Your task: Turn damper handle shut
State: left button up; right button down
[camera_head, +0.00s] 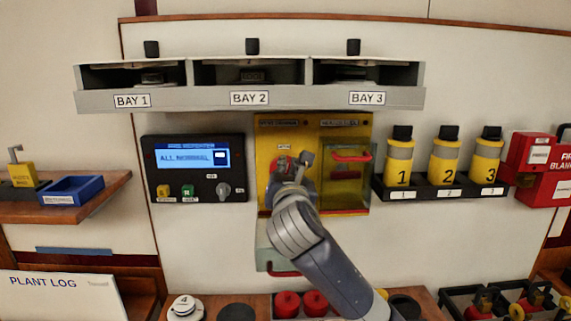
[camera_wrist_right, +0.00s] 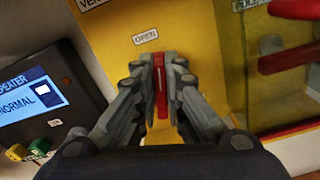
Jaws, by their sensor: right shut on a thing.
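The damper handle is a narrow red bar (camera_wrist_right: 161,88) on the yellow panel (camera_head: 265,139), below a small "OPEN" label (camera_wrist_right: 146,38). In the wrist view my right gripper (camera_wrist_right: 160,70) is shut on this bar, one finger on each side, and the bar points up toward the label. In the head view my right gripper (camera_head: 293,165) is at the left half of the yellow panel, and some red (camera_head: 280,166) shows beside its fingers. The fingers and wrist hide much of the handle and its base. My left gripper is not in view.
A clear-fronted compartment with a red pull (camera_head: 351,156) is right of my gripper. A repeater panel (camera_head: 194,168) reading "ALL NORMAL" is at left. Yellow canisters (camera_head: 444,163) stand on a rack at right. The bay shelf (camera_head: 250,98) juts out above.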

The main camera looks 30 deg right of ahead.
jog(key=m+p, duration=0.1)
jog(key=m, duration=0.2)
jog(key=f+m+p, duration=0.1)
jog(key=m, duration=0.3)
jog(key=d+m+p, duration=0.1)
jog(key=m, duration=0.3)
jog(key=shift+s+f+p, duration=0.15)
jog(key=shift+s+p, duration=0.2)
jog(key=shift+p, duration=0.05)
jog(key=shift+d+f+m, duration=0.1)
jog(key=shift+f+m, duration=0.15)
jog(key=shift+m, duration=0.75)
jog(key=shift+d+f+m, duration=0.1)
jog(key=shift+f+m, duration=0.1)
jog(key=shift+m, duration=0.8)
jog(key=shift+a, duration=0.1)
jog(key=c, duration=1.7)
grip_release()
jog(key=shift+s, duration=0.15)
jog(key=shift+r, duration=0.1)
